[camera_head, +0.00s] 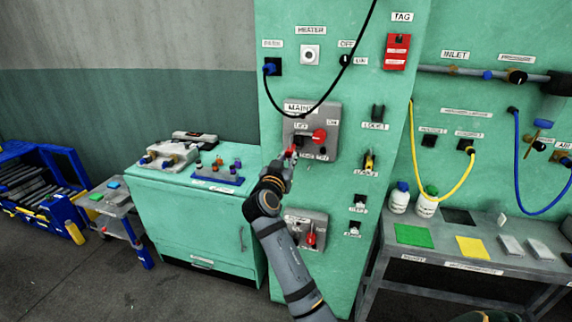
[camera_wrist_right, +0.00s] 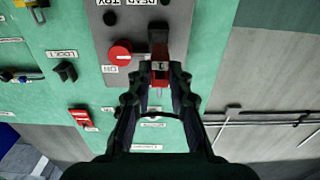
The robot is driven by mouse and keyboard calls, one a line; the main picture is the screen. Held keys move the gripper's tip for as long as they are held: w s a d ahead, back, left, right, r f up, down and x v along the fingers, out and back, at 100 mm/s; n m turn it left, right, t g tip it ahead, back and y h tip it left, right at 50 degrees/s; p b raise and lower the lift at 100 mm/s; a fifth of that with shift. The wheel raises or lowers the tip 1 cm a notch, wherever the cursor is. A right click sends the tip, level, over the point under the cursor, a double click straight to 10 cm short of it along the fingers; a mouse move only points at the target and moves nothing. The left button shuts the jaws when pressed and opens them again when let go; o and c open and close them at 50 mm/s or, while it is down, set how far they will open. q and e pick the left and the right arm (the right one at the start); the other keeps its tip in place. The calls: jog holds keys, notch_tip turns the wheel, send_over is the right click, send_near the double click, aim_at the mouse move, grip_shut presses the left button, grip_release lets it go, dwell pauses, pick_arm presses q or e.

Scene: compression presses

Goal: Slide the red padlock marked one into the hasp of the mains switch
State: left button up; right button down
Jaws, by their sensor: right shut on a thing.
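The red padlock (camera_wrist_right: 158,70), with a "1" on its face, is in my right gripper (camera_wrist_right: 158,85), whose two fingers are shut on it. In the head view the right gripper (camera_head: 284,161) is at the left edge of the grey mains switch plate (camera_head: 329,111), with a bit of red padlock (camera_head: 290,151) showing. The switch has a round red knob (camera_head: 319,135), which also shows in the wrist view (camera_wrist_right: 121,54). A dark part (camera_wrist_right: 158,33) lies just beyond the padlock; whether it is hasp or shackle, and whether they are engaged, I cannot tell. My left gripper is not in view.
The holder labelled LOCK 1 (camera_head: 377,113) looks empty. A yellow padlock (camera_head: 369,161) hangs below it. A hanging black cable (camera_head: 325,100) crosses the panel near the switch. A green cabinet (camera_head: 190,225) stands left and a grey bench (camera_head: 470,257) right.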

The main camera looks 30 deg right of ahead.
jog(key=x, duration=0.3)
jog(key=shift+d+b, duration=0.25)
jog(key=shift+b, duration=0.05)
jog(key=shift+w+d, duration=0.35)
jog(key=shift+b, duration=0.4)
dwell(0.6)
jog(key=shift+b, duration=0.3)
jog(key=shift+b, duration=0.3)
